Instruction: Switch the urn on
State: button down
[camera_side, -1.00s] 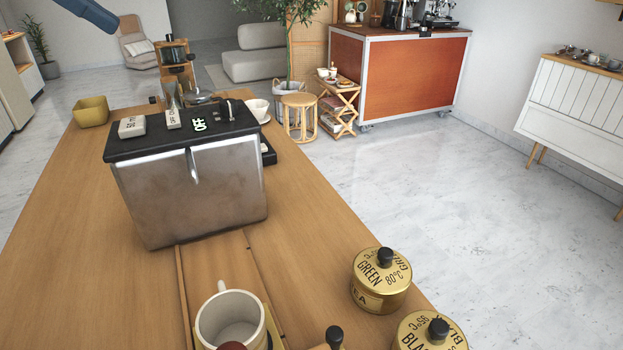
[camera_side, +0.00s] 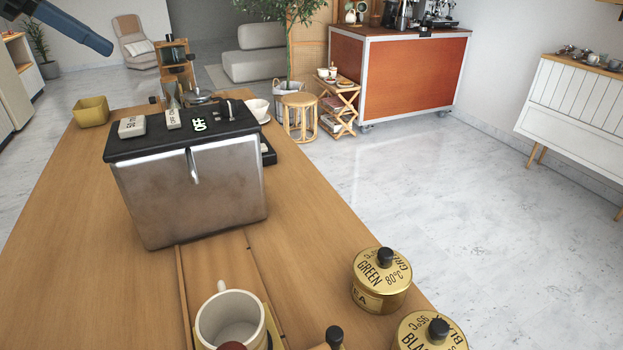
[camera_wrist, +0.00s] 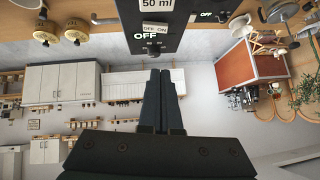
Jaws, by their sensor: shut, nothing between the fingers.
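The urn (camera_side: 225,193) is a steel box with a black top, standing on the wooden counter in the side view. A lit OFF sign (camera_side: 199,125) shows on its top, and two pale label blocks stand near its left edge. In the wrist view the urn's dark panel (camera_wrist: 180,18) is at the top, with a lit OFF word (camera_wrist: 146,36), a small OFF/ON label (camera_wrist: 155,28) and a dark knob or switch (camera_wrist: 155,50) below the label. My gripper (camera_wrist: 163,72) is shut and empty, its fingertips pointing toward that switch. Whether they touch it is unclear.
A white mug (camera_side: 230,318) stands near the front. Gold tea canisters (camera_side: 381,281) are at the front right. A yellow bowl (camera_side: 91,111) sits at the back left, and a white cup (camera_side: 258,108) is behind the urn. The counter left of the urn is clear.

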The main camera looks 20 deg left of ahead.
send_over(178, 116)
jog(key=s+a, duration=0.2)
jog(key=f, duration=0.6)
jog(key=shift+w+d+f, duration=0.1)
jog(key=shift+w+f, duration=0.15)
jog(key=shift+f, duration=0.15)
jog(key=shift+a+f, duration=0.25)
jog(key=shift+f, duration=0.55)
jog(key=shift+w+a+f, duration=0.15)
jog(key=shift+f, duration=0.85)
jog(key=shift+w+a+f, duration=0.15)
jog(key=shift+f, duration=0.2)
jog(key=shift+s+d+r, duration=0.1)
jog(key=shift+s+d, duration=0.5)
jog(key=shift+d, duration=0.05)
jog(key=shift+r, duration=0.1)
